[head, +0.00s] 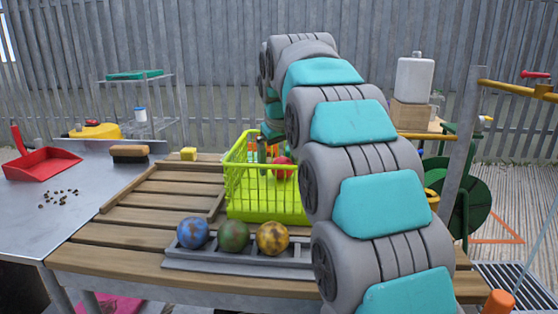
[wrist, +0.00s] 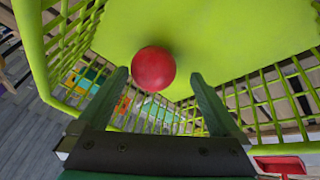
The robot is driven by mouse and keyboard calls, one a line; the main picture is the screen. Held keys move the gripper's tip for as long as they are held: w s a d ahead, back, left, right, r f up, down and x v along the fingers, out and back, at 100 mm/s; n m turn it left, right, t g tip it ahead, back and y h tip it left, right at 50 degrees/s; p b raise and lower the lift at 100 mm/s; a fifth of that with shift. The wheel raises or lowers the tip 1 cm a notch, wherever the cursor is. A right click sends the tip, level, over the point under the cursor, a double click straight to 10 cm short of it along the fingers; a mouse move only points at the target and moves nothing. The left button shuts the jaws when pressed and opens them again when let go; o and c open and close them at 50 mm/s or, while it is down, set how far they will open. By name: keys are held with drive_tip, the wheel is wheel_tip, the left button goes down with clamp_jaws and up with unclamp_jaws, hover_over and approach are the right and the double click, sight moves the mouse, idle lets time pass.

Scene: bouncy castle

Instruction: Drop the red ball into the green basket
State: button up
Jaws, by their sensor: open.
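The green basket (head: 265,205) stands on the slatted wooden table, its lattice walls and open top visible. In the wrist view the red ball (wrist: 153,69) is against the basket's plain green floor (wrist: 235,40), between and just beyond my fingertips. My gripper (wrist: 160,76) is open, with its fingers spread inside the basket walls and a gap beside the ball. A soft shadow lies by the ball; I cannot tell whether it touches the floor.
A grey rack (head: 240,257) in front of the basket holds a blue ball (head: 193,233), a green ball (head: 233,236) and a yellow ball (head: 272,238).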

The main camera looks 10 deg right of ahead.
drive_tip(key=shift+r, duration=0.35)
drive_tip(key=p+v, duration=0.1)
drive_tip(key=v, duration=1.1)
drive_tip(key=shift+r+p, duration=0.3)
drive_tip(key=shift+p, duration=0.1)
